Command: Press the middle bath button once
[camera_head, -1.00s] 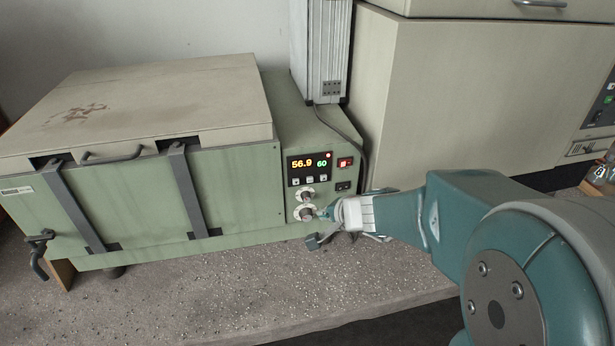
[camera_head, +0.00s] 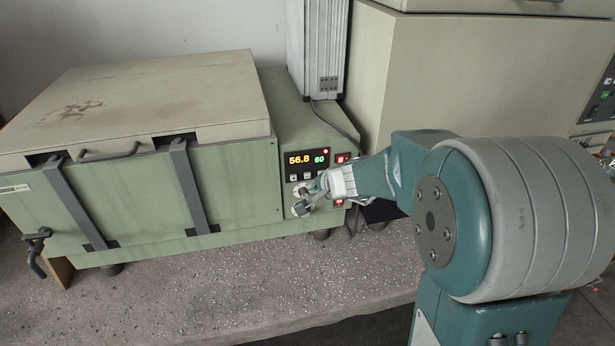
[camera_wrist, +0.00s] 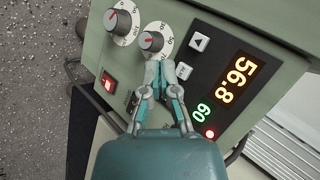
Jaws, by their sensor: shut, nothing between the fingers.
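The bath's control panel (camera_head: 308,160) is on the right end of the green front, with a lit display reading 56.8 and 60. A row of small buttons lies below it. The middle button (camera_head: 307,176) also shows in the wrist view (camera_wrist: 184,71), just right of my fingertips and partly covered by them. The left button, with an arrow (camera_wrist: 199,42), is clear; the right one is hidden behind my fingers. My gripper (camera_head: 306,198) is shut and empty, in front of the panel's lower part. In the wrist view its tips (camera_wrist: 160,67) overlap the lower edge of a knob; contact cannot be told.
Two white-ringed knobs, one (camera_wrist: 122,20) and another (camera_wrist: 153,40), sit beside the buttons. A red switch (camera_wrist: 108,82) is near. The lidded bath (camera_head: 150,95) stands left, a large beige cabinet (camera_head: 470,80) right. The bench front (camera_head: 210,285) is clear.

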